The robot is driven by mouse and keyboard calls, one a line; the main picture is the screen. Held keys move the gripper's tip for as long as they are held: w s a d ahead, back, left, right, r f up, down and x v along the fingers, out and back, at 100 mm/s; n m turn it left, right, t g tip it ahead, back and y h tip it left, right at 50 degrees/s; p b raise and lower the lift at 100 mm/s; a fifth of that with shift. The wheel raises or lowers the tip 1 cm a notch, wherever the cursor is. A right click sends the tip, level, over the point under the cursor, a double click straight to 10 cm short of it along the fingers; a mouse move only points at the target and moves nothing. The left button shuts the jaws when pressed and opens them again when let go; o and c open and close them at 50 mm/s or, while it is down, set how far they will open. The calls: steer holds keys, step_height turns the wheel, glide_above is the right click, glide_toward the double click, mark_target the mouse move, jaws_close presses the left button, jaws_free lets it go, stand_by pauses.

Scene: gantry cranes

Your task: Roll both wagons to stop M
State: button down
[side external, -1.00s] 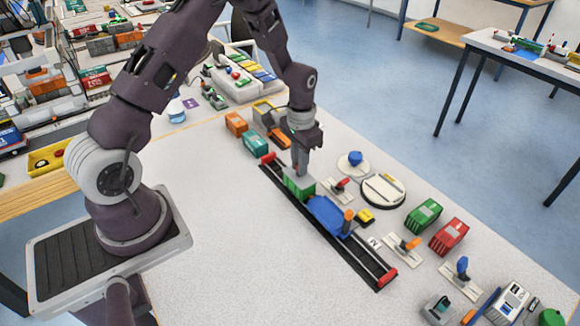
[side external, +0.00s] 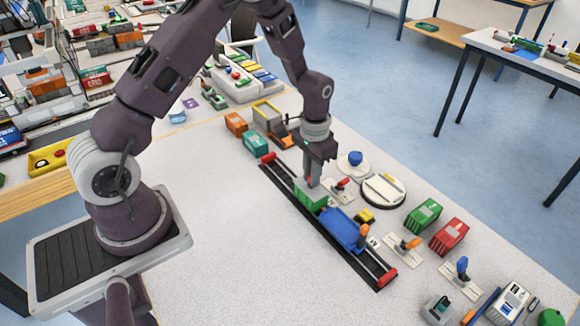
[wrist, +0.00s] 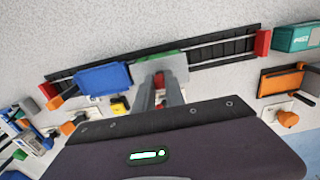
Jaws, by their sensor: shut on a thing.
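A black track (side external: 285,188) with a red end stop at each end runs diagonally across the table; it also shows in the wrist view (wrist: 222,51). A green wagon (side external: 309,195) and a blue wagon (side external: 341,229) stand on it, close together, the blue one toward the near right end.
A yellow block (side external: 366,216), a red-handled lever (side external: 342,187) and an orange-handled lever (side external: 407,246) lie close to the track's right side. Green (side external: 423,215) and red (side external: 449,236) containers stand farther right. The table left of the track is clear.

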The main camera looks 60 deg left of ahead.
steer(key=shift+d, duration=3.6)
steer(key=c, duration=1.3)
jaws_free()
steer(key=shift+r, duration=0.1)
steer(key=shift+r, duration=3.4)
